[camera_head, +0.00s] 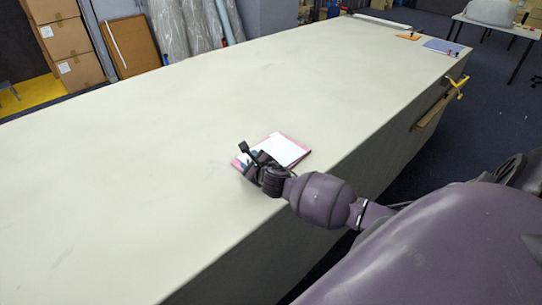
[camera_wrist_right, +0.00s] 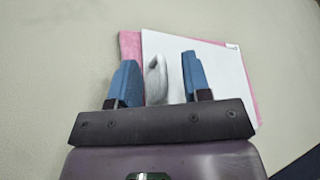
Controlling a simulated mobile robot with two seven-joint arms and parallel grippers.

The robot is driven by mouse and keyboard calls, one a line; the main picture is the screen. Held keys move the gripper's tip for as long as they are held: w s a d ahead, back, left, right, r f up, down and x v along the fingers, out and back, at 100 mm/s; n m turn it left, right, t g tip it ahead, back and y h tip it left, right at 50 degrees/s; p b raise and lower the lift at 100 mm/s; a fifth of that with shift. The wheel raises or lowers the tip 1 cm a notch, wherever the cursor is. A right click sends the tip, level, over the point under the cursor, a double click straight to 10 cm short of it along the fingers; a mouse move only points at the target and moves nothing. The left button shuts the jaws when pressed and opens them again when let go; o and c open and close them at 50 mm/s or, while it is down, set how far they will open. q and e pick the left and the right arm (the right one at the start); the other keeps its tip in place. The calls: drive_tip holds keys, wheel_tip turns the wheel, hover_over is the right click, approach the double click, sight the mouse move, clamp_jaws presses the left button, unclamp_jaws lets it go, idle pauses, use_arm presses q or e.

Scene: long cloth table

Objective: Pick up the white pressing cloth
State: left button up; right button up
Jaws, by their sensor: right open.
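The white pressing cloth (camera_head: 283,150) lies flat near the front edge of the table, on top of a pink cloth (camera_head: 307,152). My right gripper (camera_head: 252,160) is over the cloth's near left part. In the right wrist view its two blue fingers (camera_wrist_right: 158,62) are open, one on each side of the fold. Whether they touch the cloth cannot be told. My left gripper is not in view.
The long pale table (camera_head: 150,130) is mostly clear around the cloth. An orange item (camera_head: 408,36) and a blue sheet (camera_head: 442,46) lie at its far right end. A yellow clamp (camera_head: 457,85) sticks out from the right side. Cardboard boxes (camera_head: 68,38) stand behind.

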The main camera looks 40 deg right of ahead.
clamp_jaws()
drive_tip(key=shift+s, duration=0.1)
idle(0.3)
